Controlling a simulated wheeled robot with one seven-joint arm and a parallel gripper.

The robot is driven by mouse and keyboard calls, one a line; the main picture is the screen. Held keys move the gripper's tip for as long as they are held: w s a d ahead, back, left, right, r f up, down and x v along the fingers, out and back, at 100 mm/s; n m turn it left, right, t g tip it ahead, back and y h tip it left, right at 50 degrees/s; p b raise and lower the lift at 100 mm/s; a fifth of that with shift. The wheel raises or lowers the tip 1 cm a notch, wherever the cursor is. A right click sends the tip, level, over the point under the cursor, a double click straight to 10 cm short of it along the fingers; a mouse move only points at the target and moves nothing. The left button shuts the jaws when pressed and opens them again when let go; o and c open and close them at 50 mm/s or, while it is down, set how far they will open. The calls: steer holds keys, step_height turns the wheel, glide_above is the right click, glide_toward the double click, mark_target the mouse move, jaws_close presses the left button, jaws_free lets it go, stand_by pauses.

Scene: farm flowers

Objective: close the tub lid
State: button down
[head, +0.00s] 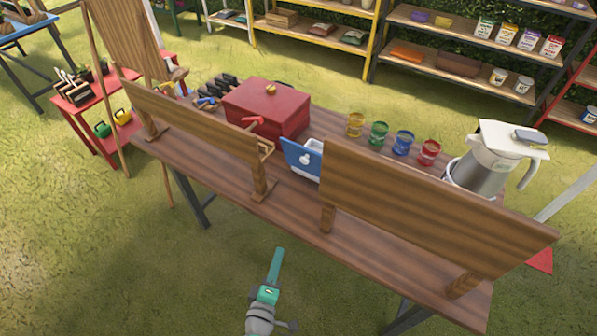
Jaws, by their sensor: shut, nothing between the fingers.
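A small white tub (317,147) with a blue lid (296,160) stands on the wooden table, in the gap between two upright wooden boards. The right board hides part of the tub. My gripper (277,254) is at the bottom centre, in front of the table's near edge and apart from the lid. Its teal fingers point away from me. They are shut and empty.
The left board (195,122) and right board (420,215) flank the gap. Behind are a red box (270,105) and several coloured jars (379,134). A grey jug (478,172) stands at the right. Grass before the table is clear.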

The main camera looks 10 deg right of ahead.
steer(key=w+r+h, duration=0.3)
steer(key=w+r, duration=0.2)
steer(key=r, duration=0.1)
steer(key=m+h, duration=0.1)
steer(key=h, duration=0.3)
glide_toward(304, 161)
steer(key=x, duration=0.6)
steer(key=shift+w+d+f, duration=0.1)
steer(key=shift+w+f, duration=0.05)
steer(key=shift+w, duration=0.05)
